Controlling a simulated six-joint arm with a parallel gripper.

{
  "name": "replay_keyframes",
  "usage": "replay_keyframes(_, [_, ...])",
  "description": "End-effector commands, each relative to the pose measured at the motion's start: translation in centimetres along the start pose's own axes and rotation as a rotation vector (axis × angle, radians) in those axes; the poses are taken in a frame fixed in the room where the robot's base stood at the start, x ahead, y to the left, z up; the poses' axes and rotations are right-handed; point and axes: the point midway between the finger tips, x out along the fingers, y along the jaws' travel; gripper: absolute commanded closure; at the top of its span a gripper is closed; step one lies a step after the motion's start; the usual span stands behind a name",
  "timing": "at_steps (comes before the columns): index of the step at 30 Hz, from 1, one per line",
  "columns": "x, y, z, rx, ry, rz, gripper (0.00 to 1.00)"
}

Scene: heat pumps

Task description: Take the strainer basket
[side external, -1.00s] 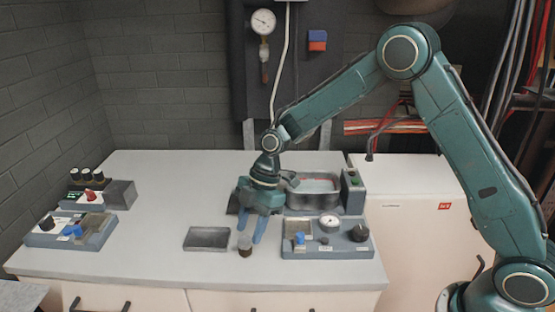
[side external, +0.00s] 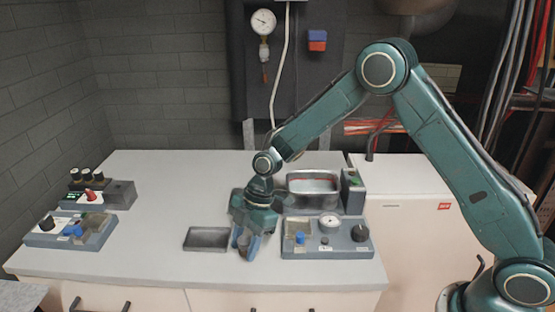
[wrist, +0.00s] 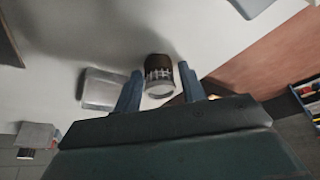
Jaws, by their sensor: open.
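The strainer basket (side external: 244,246) is a small dark cup with a brownish body, standing on the white counter to the right of a shallow grey tray. In the wrist view the basket (wrist: 158,75) shows a dark top, a mesh band and a pale round rim. My gripper (side external: 249,248) is lowered at the basket, its blue fingers pointing down. In the wrist view my open gripper (wrist: 160,82) has one finger on each side of the basket, with gaps visible. The side view partly hides the basket behind the fingers.
The shallow grey tray (side external: 207,239) lies just left of the basket. A grey control panel (side external: 327,237) with knobs and a gauge stands close on the right. A metal basin (side external: 314,188) is behind it. More control boxes (side external: 72,229) stand at far left. The counter between is clear.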

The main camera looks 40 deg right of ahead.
Motion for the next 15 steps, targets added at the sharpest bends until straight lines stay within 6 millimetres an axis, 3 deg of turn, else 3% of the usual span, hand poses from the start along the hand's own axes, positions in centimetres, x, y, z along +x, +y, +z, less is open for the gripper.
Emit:
replay_keyframes(1, [-0.02,0.0,0.0,0.0,0.0,0.0,0.63])
replay_keyframes(6, [-0.02,0.0,0.0,0.0,0.0,0.0,0.93])
replay_keyframes(15, [-0.12,0.02,-0.04,0.0,0.0,0.001,0.93])
